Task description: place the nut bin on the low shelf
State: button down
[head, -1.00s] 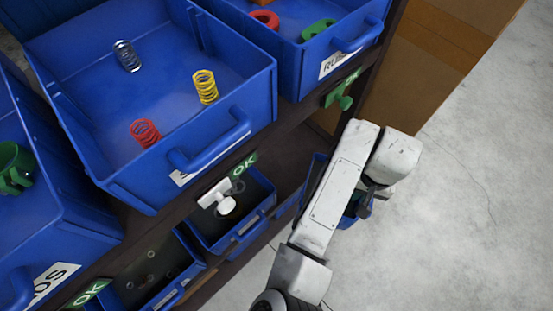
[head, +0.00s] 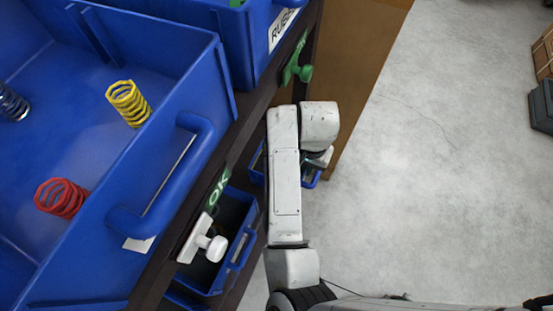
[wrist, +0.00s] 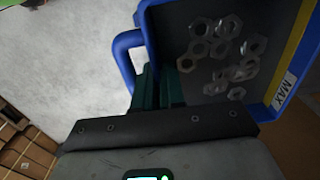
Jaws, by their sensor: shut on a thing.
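The nut bin (wrist: 247,100) is a blue bin with several metal hex nuts inside, a yellow stripe and a MAX label. My gripper (wrist: 158,88) has dark green fingers shut at the bin's handle side in the wrist view. In the head view, my gripper (head: 318,160) is mostly covered by my own arm, and only blue edges of the nut bin (head: 312,180) show around it. The bin is beside the rack at its right. The low shelf holds a small blue bin (head: 232,235); much of that level is hidden under the upper shelf and behind my arm.
Bare concrete floor (head: 440,190) lies right; crates (head: 543,95) stand far right.

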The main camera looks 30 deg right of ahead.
jog(key=w+a, duration=0.1)
jog(key=w, duration=0.1)
jog(key=w+a, duration=0.3)
jog(key=w, duration=0.1)
jog(key=shift+w+a, duration=0.15)
jog(key=shift+a, duration=0.15)
jog(key=shift+f+b, duration=0.3)
jog(key=shift+f, duration=1.45)
jog(key=shift+f, duration=0.15)
jog(key=c, duration=1.2)
grip_release()
jog(key=shift+r+p, duration=0.5)
jog(key=shift+r, duration=3.4)
